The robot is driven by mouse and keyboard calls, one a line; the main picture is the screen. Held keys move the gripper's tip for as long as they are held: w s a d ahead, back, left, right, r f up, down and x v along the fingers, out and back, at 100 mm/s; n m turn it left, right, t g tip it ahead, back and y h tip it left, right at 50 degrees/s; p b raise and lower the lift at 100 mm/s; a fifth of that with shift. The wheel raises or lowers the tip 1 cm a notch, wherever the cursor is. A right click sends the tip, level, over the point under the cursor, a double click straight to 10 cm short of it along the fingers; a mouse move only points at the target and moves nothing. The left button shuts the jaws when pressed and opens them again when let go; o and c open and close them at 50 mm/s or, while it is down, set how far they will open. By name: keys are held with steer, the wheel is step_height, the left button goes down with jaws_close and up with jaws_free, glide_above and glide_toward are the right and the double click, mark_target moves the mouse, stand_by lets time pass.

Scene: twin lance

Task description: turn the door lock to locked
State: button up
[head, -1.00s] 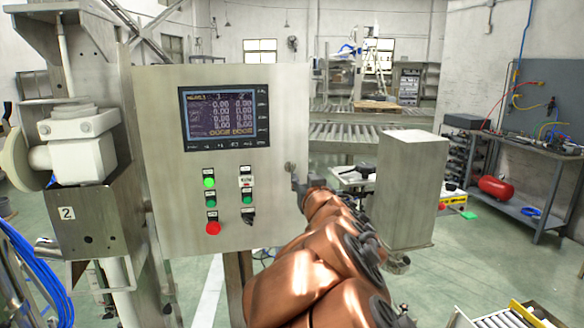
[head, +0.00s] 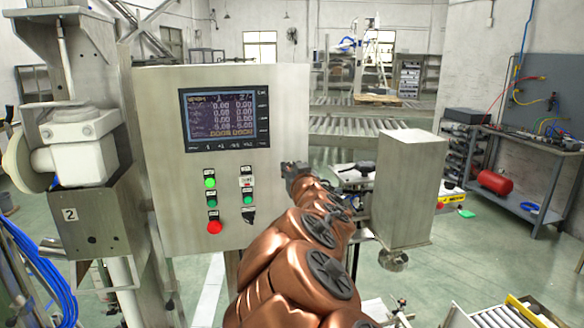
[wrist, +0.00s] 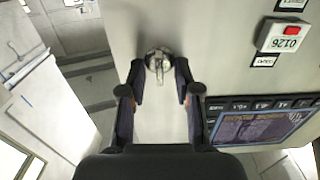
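The door lock (wrist: 158,62) is a small round metal lock with a short handle on the control cabinet door (head: 160,120), near its right edge. In the wrist view, which shows the panel upside down, the handle points down the picture. My gripper (wrist: 159,72) is open, with one finger on each side of the lock and a gap visible on both sides. I cannot tell how far the fingertips are from the door surface. In the head view my gripper (head: 290,172) is at the door's right edge and hides the lock.
The door carries a screen (head: 225,118), several lit buttons and a red button (head: 214,227). A grey metal box (head: 405,190) stands right of my arm. A machine column (head: 85,150) is at left. A workbench (head: 530,165) is farther right.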

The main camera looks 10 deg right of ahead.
steer(key=shift+w, duration=0.1)
steer(key=shift+c, duration=0.3)
jaws_close()
steer(key=shift+n+b, duration=0.35)
steer(key=shift+n, duration=0.05)
steer(key=n+b, duration=0.1)
steer(key=n, duration=0.1)
steer(key=n+b, duration=0.1)
steer(key=shift+a+f+n, duration=0.15)
steer(key=shift+n, duration=0.25)
steer(key=n+b, duration=0.2)
steer(key=n, duration=0.2)
steer(key=shift+a+f+n+b, duration=0.1)
steer(key=shift+n+b, duration=0.6)
steer(key=shift+n, duration=1.65)
steer(key=shift+f+n+b, duration=0.1)
steer(key=shift+n+b, duration=0.6)
steer(key=shift+n, duration=1.65)
